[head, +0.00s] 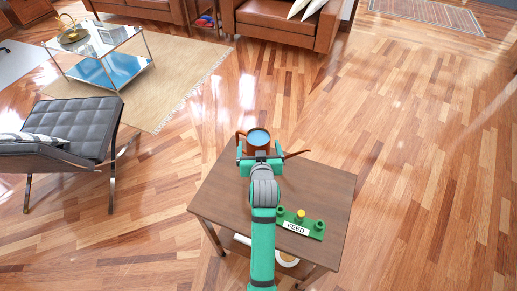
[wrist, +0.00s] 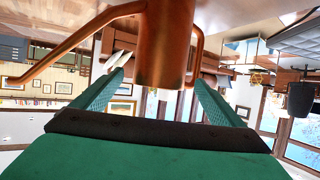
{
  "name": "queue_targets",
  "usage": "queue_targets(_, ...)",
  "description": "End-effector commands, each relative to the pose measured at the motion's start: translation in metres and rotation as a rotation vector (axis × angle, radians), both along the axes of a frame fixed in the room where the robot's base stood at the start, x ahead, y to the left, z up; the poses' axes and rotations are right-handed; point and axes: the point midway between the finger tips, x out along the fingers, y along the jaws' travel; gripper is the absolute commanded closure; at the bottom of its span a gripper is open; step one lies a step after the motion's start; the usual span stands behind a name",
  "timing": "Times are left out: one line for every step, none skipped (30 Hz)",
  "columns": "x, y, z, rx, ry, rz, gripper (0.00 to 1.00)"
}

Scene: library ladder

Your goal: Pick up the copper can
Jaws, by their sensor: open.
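The copper can (head: 258,150) stands upright near the far edge of the small brown table, with bluish contents in its round opening. Its thin spout (head: 297,154) points right and its handle (head: 239,139) is on the left. My gripper (head: 260,162) is open, just on the near side of the can. In the wrist view, which is upside down, the can (wrist: 166,45) shows between the two green fingers of my gripper (wrist: 160,80), with the spout to the left and the handle to the right. I see no clear contact between the fingers and the can.
On the brown table (head: 325,190), a green block with pegs, a yellow knob (head: 300,215) and a "FEED" label stands right of my arm. A white round thing (head: 286,260) is partly hidden below. A black chair (head: 75,130) is at left. Floor on the right is clear.

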Motion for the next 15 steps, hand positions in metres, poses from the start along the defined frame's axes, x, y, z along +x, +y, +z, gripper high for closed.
queue_targets(0.004,0.0,-0.001,0.0,-0.001,0.0,0.08)
queue_targets(0.008,0.0,-0.002,0.0,-0.001,0.0,0.08)
queue_targets(0.013,0.0,-0.003,-0.001,-0.001,-0.001,0.08)
queue_targets(0.017,0.0,-0.005,-0.001,-0.001,-0.001,0.08)
queue_targets(0.021,0.0,-0.007,-0.001,0.0,-0.001,0.08)
queue_targets(0.027,0.0,-0.008,-0.001,-0.001,-0.001,0.08)
queue_targets(0.031,0.001,-0.01,-0.001,-0.001,-0.001,0.08)
queue_targets(0.034,0.001,-0.011,-0.001,-0.001,-0.001,0.08)
queue_targets(0.038,0.001,-0.013,-0.001,0.0,-0.001,0.08)
queue_targets(0.041,0.001,-0.015,-0.001,0.0,-0.001,0.08)
queue_targets(0.043,0.002,-0.015,-0.001,0.0,-0.001,0.08)
queue_targets(0.045,0.002,-0.016,-0.001,-0.001,-0.001,0.08)
queue_targets(0.046,0.002,-0.016,-0.001,-0.001,-0.001,0.08)
queue_targets(0.047,0.002,-0.017,-0.001,-0.001,-0.001,0.08)
queue_targets(0.047,0.002,-0.017,-0.001,-0.001,-0.001,0.08)
